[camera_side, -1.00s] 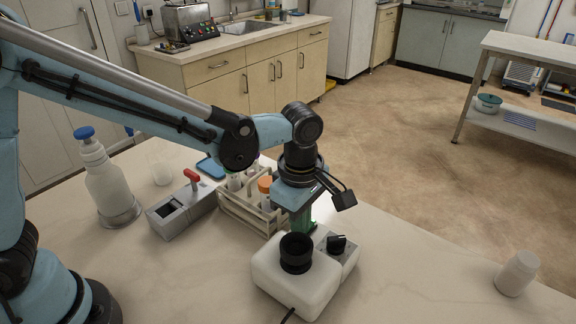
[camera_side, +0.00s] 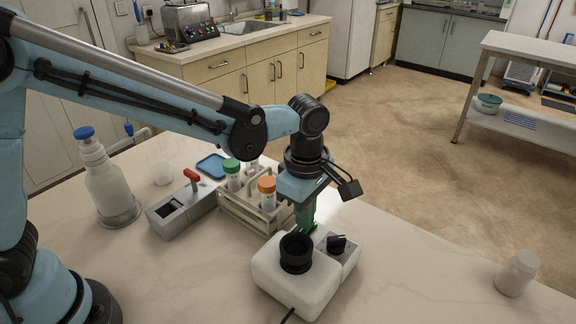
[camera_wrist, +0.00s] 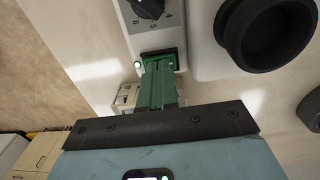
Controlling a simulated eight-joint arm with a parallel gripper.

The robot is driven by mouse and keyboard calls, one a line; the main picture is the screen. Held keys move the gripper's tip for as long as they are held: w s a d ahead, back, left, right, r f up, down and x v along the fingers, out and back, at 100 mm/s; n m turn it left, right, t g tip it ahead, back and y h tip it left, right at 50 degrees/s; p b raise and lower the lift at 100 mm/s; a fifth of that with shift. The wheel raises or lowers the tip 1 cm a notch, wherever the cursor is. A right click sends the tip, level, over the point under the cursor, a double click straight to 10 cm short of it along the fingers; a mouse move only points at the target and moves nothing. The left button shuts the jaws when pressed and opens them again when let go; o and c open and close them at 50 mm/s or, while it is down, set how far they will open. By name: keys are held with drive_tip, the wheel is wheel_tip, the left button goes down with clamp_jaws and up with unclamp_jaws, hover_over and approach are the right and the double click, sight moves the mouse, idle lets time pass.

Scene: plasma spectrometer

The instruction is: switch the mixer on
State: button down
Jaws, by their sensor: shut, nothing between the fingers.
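The mixer (camera_side: 296,281) is a white unit on the bench with a round black cup (camera_side: 296,253) on top. A black dial (camera_side: 337,244) sits on its right-hand part. In the wrist view, the numbered dial (camera_wrist: 148,8) is at the top and the black cup (camera_wrist: 265,35) at the upper right. A dark switch (camera_wrist: 177,56) lies in the panel below the dial. My gripper (camera_wrist: 157,62) is shut and empty, its green fingertips over the switch and partly hiding it. I cannot tell whether they touch. The side view shows my gripper (camera_side: 303,229) at the mixer's far edge.
A rack (camera_side: 249,213) with green-capped and orange-capped tubes stands just behind the mixer, close to my gripper. A grey device with a red lever (camera_side: 182,211) and a wash bottle (camera_side: 107,184) are at left. A white jar (camera_side: 516,273) stands at right; the bench between is clear.

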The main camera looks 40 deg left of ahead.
wheel_tip(320, 180, up, 14)
drive_tip(key=s, duration=0.2)
drive_tip(key=shift+f, duration=0.15)
drive_tip(key=shift+s, duration=0.1)
idle(0.4)
drive_tip(key=s+a+f+m+t, duration=0.3)
drive_tip(key=a+m, duration=0.6)
drive_tip(key=s+a+f+m+t, duration=0.3)
drive_tip(key=s+a+f+m, duration=0.1)
drive_tip(key=a+m, duration=0.5)
drive_tip(key=shift+a+t, duration=0.25)
drive_tip(key=shift+t, duration=0.15)
drive_tip(key=c, duration=1.8)
unclamp_jaws()
drive_tip(key=shift+w+r, duration=0.1)
